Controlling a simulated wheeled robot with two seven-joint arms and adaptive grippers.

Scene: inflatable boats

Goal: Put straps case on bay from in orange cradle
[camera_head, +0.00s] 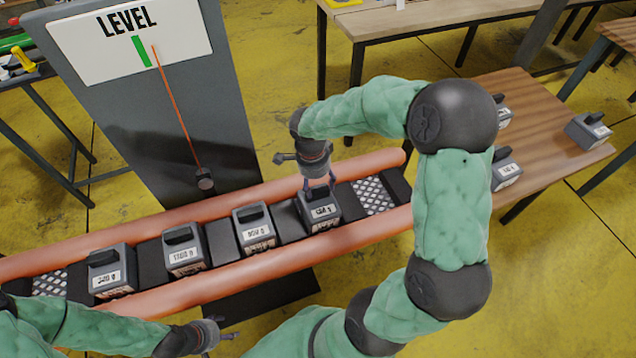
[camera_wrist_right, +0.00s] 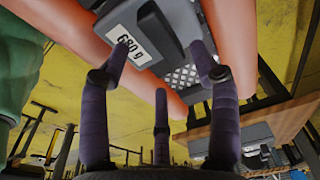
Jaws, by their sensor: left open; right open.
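Several grey cases with black handles and white labels stand in a row in the orange cradle (camera_head: 225,205). None shows a straps marking I can read. My right gripper (camera_head: 319,190) is open at the handle of the rightmost case (camera_head: 321,217). In the right wrist view this case (camera_wrist_right: 185,18) reads 680 g; its black handle (camera_wrist_right: 157,28) lies between the spread fingers, and contact cannot be told. Left of it stand a second case (camera_head: 254,240), a third (camera_head: 186,258) and one at far left (camera_head: 111,283). My left gripper (camera_head: 210,334) is open and empty below the cradle's front tube.
Bare metal tread plates show at the cradle's right end (camera_head: 374,197) and left end (camera_head: 48,283). A grey post with a LEVEL board (camera_head: 130,40) and a red needle stands behind. More cases (camera_head: 587,131) sit on a wooden table (camera_head: 545,115) at right, partly behind my right arm.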

